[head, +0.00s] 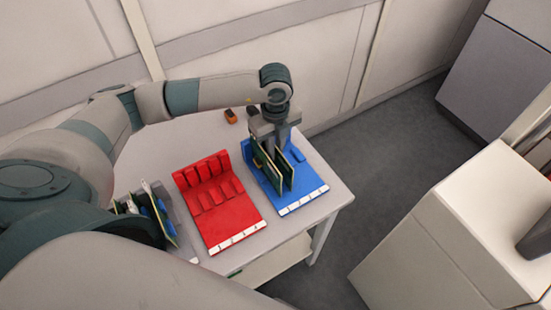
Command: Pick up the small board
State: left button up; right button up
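Two upright green boards stand side by side in the blue rack (308,187) at the right end of the table. One is the left board (261,166), the other the right board (286,176). I cannot tell for sure which is the small board. My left gripper (272,142) points down over the back of the blue rack, right at the boards' upper edges. Its fingertips are partly hidden by the boards, so I cannot tell whether it is shut on one. My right gripper is not in view.
An empty red slotted rack (228,216) stands left of the blue one. More boards (163,217) stand in a rack at the left, partly hidden by my arm. A small orange object (231,116) lies at the back. A white cabinet (450,240) stands to the right across open floor.

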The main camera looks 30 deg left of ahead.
pick_arm(q)
grip_shut()
jog(key=shift+r, duration=0.15)
jog(key=s+d+r+b, duration=0.3)
jog(key=d+r+b, duration=0.2)
jog(key=d+r, duration=0.6)
jog(key=shift+d+r, duration=0.15)
dwell(1.5)
